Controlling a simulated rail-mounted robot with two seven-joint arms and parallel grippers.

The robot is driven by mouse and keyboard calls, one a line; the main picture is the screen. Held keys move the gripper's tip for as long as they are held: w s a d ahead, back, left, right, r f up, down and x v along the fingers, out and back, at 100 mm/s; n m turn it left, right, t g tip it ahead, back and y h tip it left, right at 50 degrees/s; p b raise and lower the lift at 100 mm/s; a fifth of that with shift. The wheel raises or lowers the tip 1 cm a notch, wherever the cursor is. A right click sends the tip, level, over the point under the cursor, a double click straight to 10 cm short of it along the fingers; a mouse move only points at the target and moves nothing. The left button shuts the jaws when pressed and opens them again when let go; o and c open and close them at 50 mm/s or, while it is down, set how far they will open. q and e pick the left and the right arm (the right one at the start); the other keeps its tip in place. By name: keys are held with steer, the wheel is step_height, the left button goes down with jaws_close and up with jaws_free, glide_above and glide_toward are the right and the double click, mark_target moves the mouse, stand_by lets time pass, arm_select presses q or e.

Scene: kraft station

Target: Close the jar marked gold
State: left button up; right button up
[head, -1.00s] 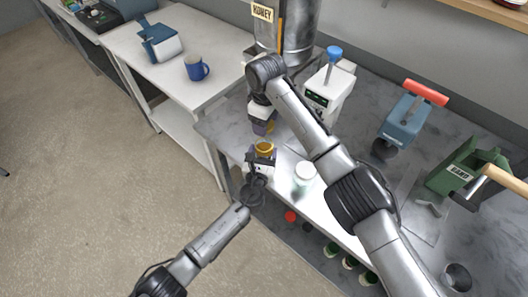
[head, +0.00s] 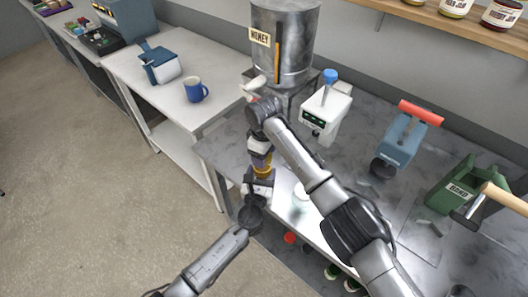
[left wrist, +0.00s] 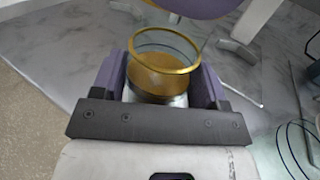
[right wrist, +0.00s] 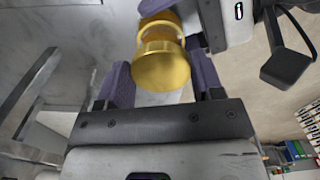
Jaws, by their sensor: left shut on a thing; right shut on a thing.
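The jar (left wrist: 165,75) has a gold rim and gold-coloured contents or band. It sits upright between the purple fingers of my left gripper (left wrist: 163,82), and shows as a small gold shape in the head view (head: 262,168). My left gripper is shut on it, near the bench's front edge. My right gripper (right wrist: 163,82) is shut on a gold lid (right wrist: 162,68) and is just above the jar. In the right wrist view the jar's gold rim shows beyond the lid. Whether lid and jar touch is unclear. Any written mark is not readable.
Behind are a honey tank (head: 285,45), a white device with a blue knob (head: 325,110), a blue press (head: 400,140) and a green press (head: 468,185). A blue mug (head: 195,91) is on the side table.

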steer(key=shift+f, duration=0.1)
steer(key=shift+f, duration=0.8)
steer(key=shift+f, duration=0.6)
stand_by(0.3)
